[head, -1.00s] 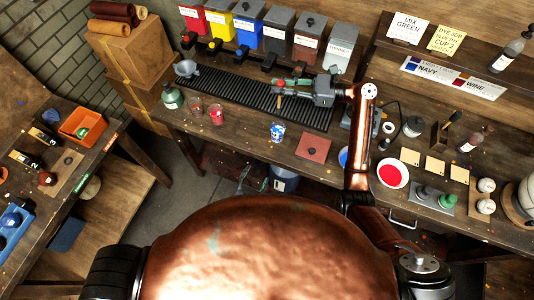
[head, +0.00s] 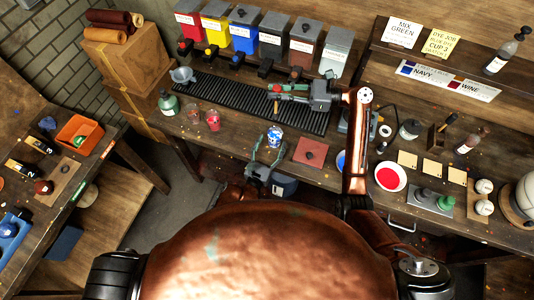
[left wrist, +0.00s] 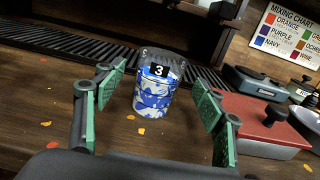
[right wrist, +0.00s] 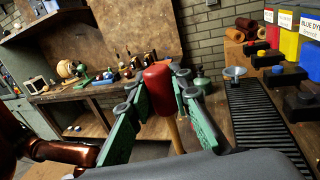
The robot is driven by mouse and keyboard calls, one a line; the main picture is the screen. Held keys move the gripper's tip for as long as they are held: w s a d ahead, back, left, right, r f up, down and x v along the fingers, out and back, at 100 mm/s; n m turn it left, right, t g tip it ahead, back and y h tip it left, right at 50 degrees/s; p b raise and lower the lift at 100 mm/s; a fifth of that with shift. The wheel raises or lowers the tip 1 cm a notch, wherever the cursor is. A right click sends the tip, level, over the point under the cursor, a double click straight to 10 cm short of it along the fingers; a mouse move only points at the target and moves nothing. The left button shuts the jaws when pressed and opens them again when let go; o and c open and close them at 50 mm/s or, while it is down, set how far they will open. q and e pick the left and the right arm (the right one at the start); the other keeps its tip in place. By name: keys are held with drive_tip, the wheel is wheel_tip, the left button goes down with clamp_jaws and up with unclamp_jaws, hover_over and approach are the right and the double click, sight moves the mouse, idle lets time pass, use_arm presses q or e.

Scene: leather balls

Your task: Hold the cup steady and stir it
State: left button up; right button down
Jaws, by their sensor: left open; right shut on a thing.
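The cup (head: 275,138) with blue-and-white marbling stands upright near the bench's front edge. In the left wrist view the cup (left wrist: 155,92) has a clear upper part and a label "3". My left gripper (head: 268,152) is open at the front of the cup, its green-padded fingers apart on either side with gaps. My right gripper (head: 279,93) is shut on a red-headed tool with a wooden handle, over the black ribbed mat behind the cup. In the right wrist view the tool (right wrist: 158,88) has its red head up and handle down; its lower end is hidden.
Two cups, one reddish-brown (head: 193,115) and one red (head: 213,120), stand left of the marbled cup. A red-lidded box (head: 310,151) sits to its right. A green bottle (head: 168,103) and grey funnel (head: 182,75) are further left. Dye dispensers (head: 243,35) line the back.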

sight(272, 141)
use_arm(q)
drive_tip(key=shift+x, duration=2.3)
drive_tip(key=shift+c, duration=0.5)
